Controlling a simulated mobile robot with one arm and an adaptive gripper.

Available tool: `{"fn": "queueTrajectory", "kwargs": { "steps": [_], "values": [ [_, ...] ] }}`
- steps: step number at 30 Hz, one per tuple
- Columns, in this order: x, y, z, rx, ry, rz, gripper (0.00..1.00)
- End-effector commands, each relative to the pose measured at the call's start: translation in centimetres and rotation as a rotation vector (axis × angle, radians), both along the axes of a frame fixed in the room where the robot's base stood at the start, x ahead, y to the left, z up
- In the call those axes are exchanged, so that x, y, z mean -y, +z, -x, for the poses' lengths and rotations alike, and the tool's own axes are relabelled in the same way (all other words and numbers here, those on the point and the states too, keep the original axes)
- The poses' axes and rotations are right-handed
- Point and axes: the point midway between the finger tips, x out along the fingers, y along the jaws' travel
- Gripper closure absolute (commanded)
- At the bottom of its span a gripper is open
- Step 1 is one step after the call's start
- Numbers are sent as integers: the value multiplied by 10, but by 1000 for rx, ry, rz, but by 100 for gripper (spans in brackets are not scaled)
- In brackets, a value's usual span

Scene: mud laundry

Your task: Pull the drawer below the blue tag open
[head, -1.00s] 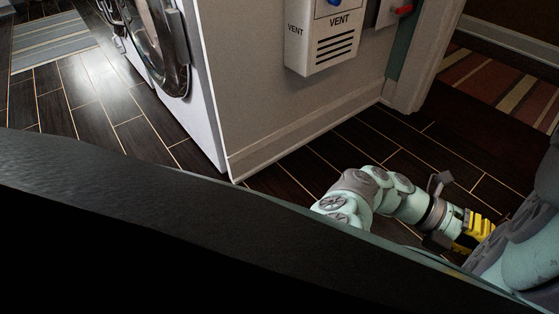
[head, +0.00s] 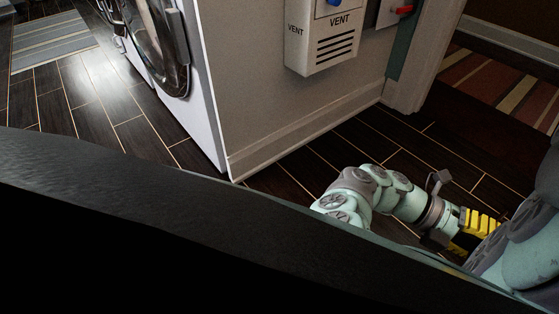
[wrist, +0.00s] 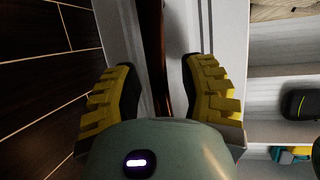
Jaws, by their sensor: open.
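I cannot make out the drawer or a blue tag in either view. My gripper (wrist: 160,78) has two yellow ridged fingers standing apart, with nothing held between them. Beyond the gap, a narrow dark brown strip runs up the wrist view beside pale panels; I cannot tell what it belongs to. In the head view my gripper (head: 478,228) is low at the right above the dark floor, partly hidden by my own arm.
A vent box (head: 322,42) hangs on a wall corner (head: 265,100). A front-loading washer (head: 205,90) stands left. A striped rug (head: 50,42) lies far left, another (head: 495,85) right. Pale shelves (wrist: 272,58) with a black case (wrist: 299,104) are right in the wrist view. Dark floor lies between.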

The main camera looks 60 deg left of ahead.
Motion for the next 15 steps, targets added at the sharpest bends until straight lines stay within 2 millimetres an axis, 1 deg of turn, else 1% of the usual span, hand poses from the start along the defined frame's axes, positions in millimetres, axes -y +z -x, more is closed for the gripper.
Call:
{"fn": "queueTrajectory", "kwargs": {
  "steps": [2,5,12,15],
  "values": [
    [-1,0,1,0,0,0,58],
    [-10,1,4,-1,4,-2,58],
    [-43,8,21,-2,8,-1,58],
    [-53,10,27,-2,5,-2,58]
  ]
}}
